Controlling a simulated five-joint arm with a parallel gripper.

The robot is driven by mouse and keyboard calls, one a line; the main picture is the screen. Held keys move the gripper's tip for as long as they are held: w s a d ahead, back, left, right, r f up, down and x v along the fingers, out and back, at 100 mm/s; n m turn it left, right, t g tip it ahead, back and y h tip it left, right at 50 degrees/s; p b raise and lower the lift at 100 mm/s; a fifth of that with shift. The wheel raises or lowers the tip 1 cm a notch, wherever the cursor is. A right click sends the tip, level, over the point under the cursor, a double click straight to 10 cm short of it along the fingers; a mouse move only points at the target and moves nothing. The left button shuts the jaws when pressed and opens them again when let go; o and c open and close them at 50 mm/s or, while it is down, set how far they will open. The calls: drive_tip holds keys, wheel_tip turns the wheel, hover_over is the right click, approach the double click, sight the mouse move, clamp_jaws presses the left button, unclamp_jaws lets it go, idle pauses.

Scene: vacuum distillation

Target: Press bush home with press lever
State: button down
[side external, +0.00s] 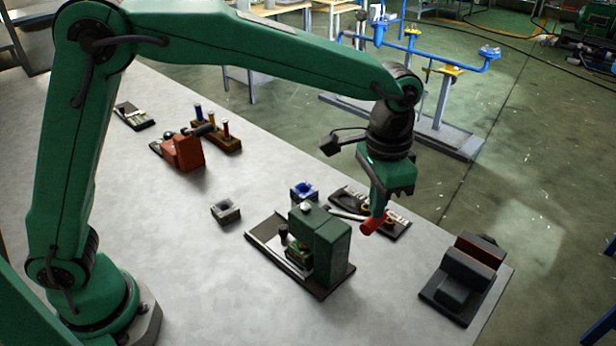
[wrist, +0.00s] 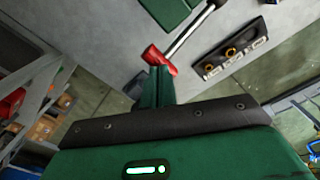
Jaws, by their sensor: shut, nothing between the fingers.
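The green press (side external: 330,249) stands on a dark base plate near the table's right edge. Its lever (side external: 346,214) sticks out to the right, sloping slightly down, and ends in a red grip (side external: 371,225). The wrist view shows the lever rod (wrist: 188,32) and red grip (wrist: 160,59) too. My gripper (side external: 377,208) is shut with nothing in it, pointing down with its tips at the red grip. Whether they touch it I cannot tell. A small piece (side external: 298,252) sits under the press head; the bush there is too small to make out.
Behind the lever lies a black tray (side external: 399,231) with brass rings, also in the wrist view (wrist: 212,72). A blue-topped block (side external: 303,192) and a grey block (side external: 226,212) stand nearby. A dark vise-like block (side external: 458,281) is at right. The front-left table is clear.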

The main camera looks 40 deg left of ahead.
sight(380, 224)
drive_tip(key=shift+f, duration=0.85)
drive_tip(key=shift+d+f, duration=0.1)
drive_tip(key=shift+f, duration=0.5)
drive_tip(key=shift+d+f, duration=0.1)
drive_tip(key=shift+f, duration=0.15)
drive_tip(key=shift+d+f, duration=0.25)
drive_tip(key=shift+f, duration=0.3)
drive_tip(key=shift+d+f, duration=0.1)
drive_tip(key=shift+f, duration=0.15)
idle(0.3)
drive_tip(key=shift+d+f, duration=0.15)
drive_tip(key=shift+f, duration=0.4)
